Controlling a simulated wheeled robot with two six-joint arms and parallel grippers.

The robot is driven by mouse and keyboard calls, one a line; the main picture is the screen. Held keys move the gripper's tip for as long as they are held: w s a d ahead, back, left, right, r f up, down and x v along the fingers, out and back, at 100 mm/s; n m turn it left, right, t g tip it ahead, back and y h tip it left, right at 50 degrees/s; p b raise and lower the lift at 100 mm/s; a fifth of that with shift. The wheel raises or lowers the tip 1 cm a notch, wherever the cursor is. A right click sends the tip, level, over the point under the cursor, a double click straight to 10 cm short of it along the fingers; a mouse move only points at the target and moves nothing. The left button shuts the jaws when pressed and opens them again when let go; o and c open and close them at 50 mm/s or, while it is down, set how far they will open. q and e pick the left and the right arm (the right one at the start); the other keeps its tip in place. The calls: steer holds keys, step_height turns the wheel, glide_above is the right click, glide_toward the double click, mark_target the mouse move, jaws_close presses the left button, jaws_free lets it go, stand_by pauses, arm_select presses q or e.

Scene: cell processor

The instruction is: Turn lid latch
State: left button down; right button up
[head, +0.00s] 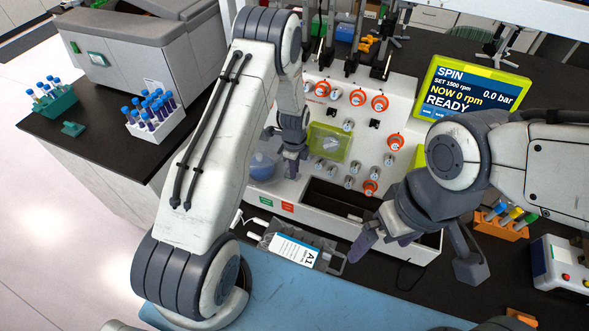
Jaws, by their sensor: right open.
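The cell processor (395,175) is a white panel with orange-ringed and grey knobs. A yellow-green see-through lid (343,133) with a round pale knob, perhaps the latch, is on its front. A bluish clear dome (263,166) is left of the lid, partly behind my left arm. My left gripper (291,168) points down between the dome and the lid, close to the lid's left edge; whether its fingers are apart, or touch anything, I cannot tell. My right gripper (414,258) is open, its fingers spread and empty, in front of the panel's lower right.
A screen (470,88) reads SPIN, NOW 0 rpm, READY. A bag labelled A1 (294,250) lies in a grey holder below the panel. Tube racks stand at left (155,119) and right (500,226). A blue mat (300,300) covers the front, mostly clear.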

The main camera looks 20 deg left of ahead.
stand_by(0.3)
arm_select(q)
steer(key=shift+f+n+b, duration=0.1)
steer(key=shift+n+b, duration=0.85)
steer(key=shift+n, duration=0.25)
steer(key=shift+n+b, duration=0.8)
steer(key=shift+n, duration=0.9)
steer(key=c, duration=0.9)
jaws_free()
steer(key=shift+s, duration=0.1)
